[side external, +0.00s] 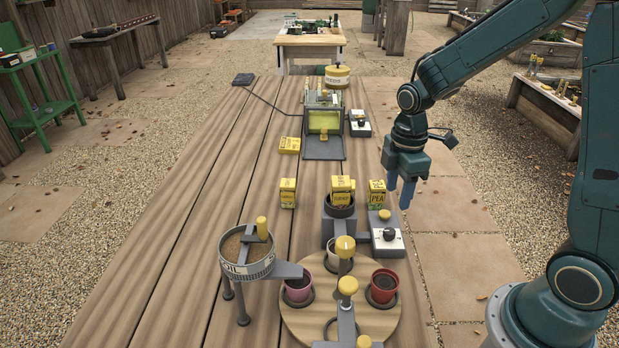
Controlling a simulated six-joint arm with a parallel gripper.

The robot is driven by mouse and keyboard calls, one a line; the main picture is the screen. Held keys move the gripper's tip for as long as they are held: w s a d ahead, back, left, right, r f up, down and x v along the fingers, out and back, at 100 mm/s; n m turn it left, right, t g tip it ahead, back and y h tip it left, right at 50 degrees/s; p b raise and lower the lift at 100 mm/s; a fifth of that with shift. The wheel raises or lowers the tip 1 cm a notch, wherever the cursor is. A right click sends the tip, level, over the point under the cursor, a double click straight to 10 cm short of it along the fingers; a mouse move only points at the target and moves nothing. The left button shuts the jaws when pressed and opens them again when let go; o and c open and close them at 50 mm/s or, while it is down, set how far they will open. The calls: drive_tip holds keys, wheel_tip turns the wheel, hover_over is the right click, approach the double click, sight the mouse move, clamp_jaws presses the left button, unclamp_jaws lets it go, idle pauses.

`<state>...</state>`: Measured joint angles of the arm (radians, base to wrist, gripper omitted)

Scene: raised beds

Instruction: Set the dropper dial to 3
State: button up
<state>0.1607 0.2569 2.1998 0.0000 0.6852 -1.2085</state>
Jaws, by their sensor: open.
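The dial's marks are too small to read. A second white box with a dark dial (359,123) stands farther back, beside a green-lit machine (323,125). I cannot be certain which dial is the dropper's. My gripper (399,188) is open and empty, its blue fingers pointing down, above and beyond the near dial box, apart from it.
Yellow seed packets (288,193) stand around the cup, and a pea packet (377,193) is close to my gripper. A soil hopper (246,257) and a round wooden turntable (380,322) with pots are in front. The table's left side is clear.

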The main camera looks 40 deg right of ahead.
sight(390, 231)
wheel_tip(390, 231, down, 12)
drive_tip(key=shift+r, duration=0.25)
idle(0.4)
drive_tip(key=shift+c, duration=0.2)
drive_tip(key=c, duration=1)
